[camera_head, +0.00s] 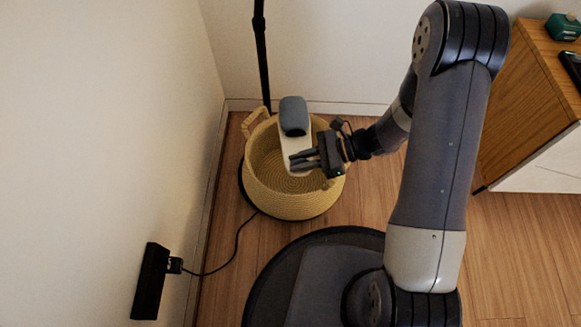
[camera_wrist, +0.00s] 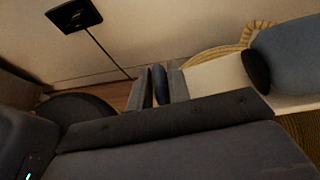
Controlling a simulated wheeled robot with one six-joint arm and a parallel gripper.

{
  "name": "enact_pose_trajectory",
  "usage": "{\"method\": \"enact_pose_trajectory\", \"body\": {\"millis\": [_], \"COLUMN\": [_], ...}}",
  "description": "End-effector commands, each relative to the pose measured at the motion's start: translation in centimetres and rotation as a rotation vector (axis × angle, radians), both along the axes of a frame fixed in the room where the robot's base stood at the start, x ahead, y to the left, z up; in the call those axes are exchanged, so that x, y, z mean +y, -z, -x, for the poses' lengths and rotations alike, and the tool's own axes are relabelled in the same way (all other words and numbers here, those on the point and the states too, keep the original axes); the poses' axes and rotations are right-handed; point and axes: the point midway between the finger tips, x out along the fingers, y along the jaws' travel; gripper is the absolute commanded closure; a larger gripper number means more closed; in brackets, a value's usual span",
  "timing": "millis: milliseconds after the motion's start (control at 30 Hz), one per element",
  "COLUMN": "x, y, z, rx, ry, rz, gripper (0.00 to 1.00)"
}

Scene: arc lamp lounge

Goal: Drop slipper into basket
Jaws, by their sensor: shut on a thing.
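The slipper (camera_head: 293,116) has a blue-grey upper and a pale sole. My gripper (camera_head: 297,160) is shut on one end of it and holds it over the woven basket (camera_head: 303,207). The basket is straw-coloured, with a loop handle at its upper left, and stands on the floor by the wall. Part of its inside shows and looks empty; the slipper and gripper hide the rest. In the wrist view, my gripper (camera_wrist: 160,84) shows near the middle, the slipper (camera_wrist: 286,62) reaches to the right, and the basket rim (camera_wrist: 212,55) shows behind.
A black lamp pole (camera_head: 261,55) stands right behind the basket. A black cable (camera_head: 236,240) runs from a wall box (camera_head: 150,281) to the basket's side. A wooden cabinet (camera_head: 525,100) stands at right. The wood floor (camera_head: 510,250) is clear below the cabinet.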

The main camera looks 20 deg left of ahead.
Motion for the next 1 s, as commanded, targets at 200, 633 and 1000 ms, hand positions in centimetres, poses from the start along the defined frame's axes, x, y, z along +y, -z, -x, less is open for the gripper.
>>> {"method": "enact_pose_trajectory", "body": {"millis": [200,633,1000], "x": [0.0,0.0,-2.0], "y": [0.0,0.0,-1.2], "z": [0.0,0.0,-0.8], "rx": [-0.001,0.000,-0.001], "ry": [0.001,0.001,0.004], "rz": [0.000,0.000,0.000], "gripper": [1.00,0.57,0.57]}}
